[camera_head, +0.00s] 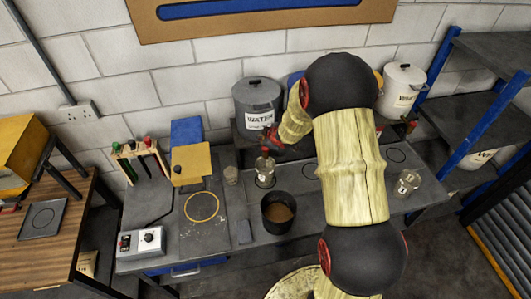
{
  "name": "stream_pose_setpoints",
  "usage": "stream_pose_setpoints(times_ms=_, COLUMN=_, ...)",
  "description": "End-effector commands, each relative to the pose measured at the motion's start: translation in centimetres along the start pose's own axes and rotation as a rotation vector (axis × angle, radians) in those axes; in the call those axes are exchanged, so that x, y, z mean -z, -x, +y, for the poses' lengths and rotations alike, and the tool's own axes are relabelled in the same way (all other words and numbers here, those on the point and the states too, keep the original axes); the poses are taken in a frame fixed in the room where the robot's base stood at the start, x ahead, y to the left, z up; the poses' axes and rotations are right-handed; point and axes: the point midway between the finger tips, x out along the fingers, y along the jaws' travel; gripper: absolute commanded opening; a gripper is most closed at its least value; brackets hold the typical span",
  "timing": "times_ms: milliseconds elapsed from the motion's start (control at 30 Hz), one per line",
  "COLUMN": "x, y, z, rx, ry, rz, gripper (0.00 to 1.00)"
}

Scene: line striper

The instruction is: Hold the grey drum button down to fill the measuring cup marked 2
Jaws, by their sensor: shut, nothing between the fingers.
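The grey drum (255,93) with a dark lid and a label reading WATER stands at the back of the bench, near the wall. My gripper (267,148) is at the drum's front, just below the label, shut and empty. It hides the drum's button, and I cannot tell whether it touches it. A clear measuring cup (265,175) stands on the bench directly below my gripper.
A black pot (278,212) with brown contents stands in front of the cups. A tool rack (140,160), a tan board (192,166) and a switch box (141,242) occupy the left side.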

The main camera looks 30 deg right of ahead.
Motion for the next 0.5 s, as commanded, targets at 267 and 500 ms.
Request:
stream_pose_setpoints(times_ms=267, x=-1.3, y=-1.8, z=-1.3, rx=0.0, ry=0.0, rz=0.0, gripper=0.0)
stream_pose_setpoints(times_ms=500, x=-1.2, y=-1.7, z=-1.2, rx=0.0, ry=0.0, rz=0.0, gripper=0.0)
